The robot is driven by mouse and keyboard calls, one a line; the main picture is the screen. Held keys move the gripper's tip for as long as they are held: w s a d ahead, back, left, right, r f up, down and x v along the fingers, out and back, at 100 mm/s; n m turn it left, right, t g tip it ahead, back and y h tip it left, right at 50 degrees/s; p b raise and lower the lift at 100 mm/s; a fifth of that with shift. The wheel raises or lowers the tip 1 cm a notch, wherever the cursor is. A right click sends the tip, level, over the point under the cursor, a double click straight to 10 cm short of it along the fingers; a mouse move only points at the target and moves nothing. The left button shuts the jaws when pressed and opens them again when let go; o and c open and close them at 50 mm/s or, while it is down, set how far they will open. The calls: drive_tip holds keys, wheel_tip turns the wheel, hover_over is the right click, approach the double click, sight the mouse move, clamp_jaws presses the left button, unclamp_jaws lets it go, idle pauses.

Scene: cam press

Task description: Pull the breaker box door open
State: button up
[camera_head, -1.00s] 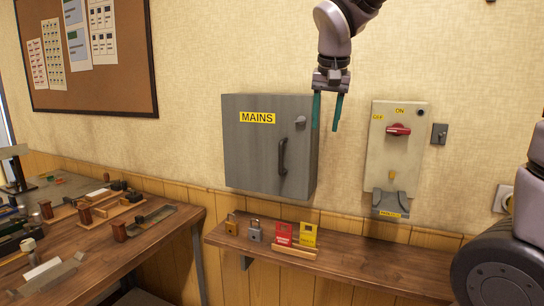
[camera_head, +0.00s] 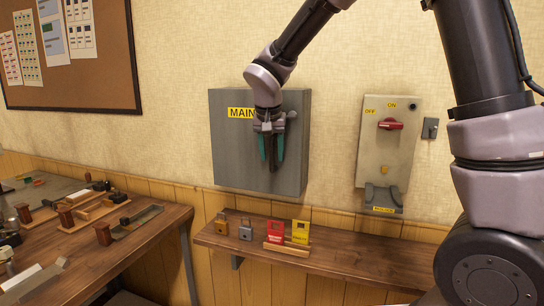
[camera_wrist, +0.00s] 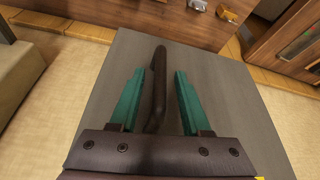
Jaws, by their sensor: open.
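The grey breaker box door (camera_head: 232,155), with a yellow label partly covered by my arm, is shut on the wall. My gripper (camera_head: 271,160) is in front of the door's right part, fingers pointing down. In the wrist view my gripper (camera_wrist: 158,95) is open, with one green finger on each side of the dark bar handle (camera_wrist: 157,75). The handle lies between the fingers, with a visible gap to each. In the head view the handle is mostly hidden behind my gripper.
A wooden shelf (camera_head: 340,262) below holds two padlocks (camera_head: 245,229) and red and yellow tags (camera_head: 273,238). A switch panel (camera_head: 388,150) with a red knob is right of the box. A workbench (camera_head: 120,250) with several small parts stands at the left.

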drive_tip(key=shift+w+d+f, duration=0.1)
drive_tip(key=shift+w+f, duration=0.1)
drive_tip(key=shift+f, duration=0.3)
clamp_jaws()
idle(1.2)
